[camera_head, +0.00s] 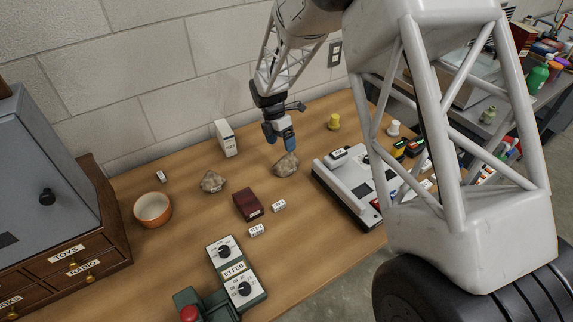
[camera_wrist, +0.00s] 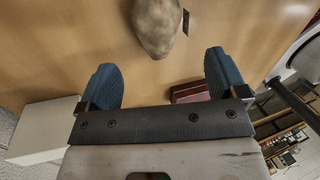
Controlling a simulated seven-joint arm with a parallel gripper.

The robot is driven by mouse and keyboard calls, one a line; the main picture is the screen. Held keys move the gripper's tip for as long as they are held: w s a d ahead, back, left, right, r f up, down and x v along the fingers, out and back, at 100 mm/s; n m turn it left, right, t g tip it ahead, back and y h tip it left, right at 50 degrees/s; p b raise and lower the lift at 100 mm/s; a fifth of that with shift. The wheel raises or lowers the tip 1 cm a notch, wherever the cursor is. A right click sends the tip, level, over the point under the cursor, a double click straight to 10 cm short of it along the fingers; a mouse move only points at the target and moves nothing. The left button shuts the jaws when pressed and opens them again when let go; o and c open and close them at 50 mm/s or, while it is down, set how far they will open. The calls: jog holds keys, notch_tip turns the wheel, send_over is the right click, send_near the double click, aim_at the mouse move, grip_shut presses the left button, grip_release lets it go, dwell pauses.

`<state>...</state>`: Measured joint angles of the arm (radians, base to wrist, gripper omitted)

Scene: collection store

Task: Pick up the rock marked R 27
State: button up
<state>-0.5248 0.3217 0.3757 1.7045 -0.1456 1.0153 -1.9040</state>
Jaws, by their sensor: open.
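Two brownish-grey rocks lie on the wooden table in the head view. The right rock (camera_head: 286,166) is right under my gripper (camera_head: 280,138), and the left rock (camera_head: 212,182) lies apart to the left. No R 27 marking is legible on either, so I cannot tell which bears it. In the wrist view my gripper (camera_wrist: 163,78) is open, its two blue fingers apart with nothing between them. A smooth tan rock (camera_wrist: 156,24) shows beyond the fingertips at the top edge, partly cut off, with a small dark tag (camera_wrist: 185,22) beside it.
A dark red box (camera_head: 248,205) and small white label cards (camera_head: 278,206) lie in front of the rocks. A white box (camera_head: 226,138) stands behind. A grey-white device (camera_head: 350,185) is close on the right. An orange bowl (camera_head: 153,209) and a cabinet (camera_head: 60,200) are left.

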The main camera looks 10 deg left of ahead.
aim_at(284, 159)
jog(key=shift+x, duration=1.2)
jog(key=shift+x, duration=2.6)
jog(key=shift+w+a, duration=0.1)
jog(key=c, duration=1.5)
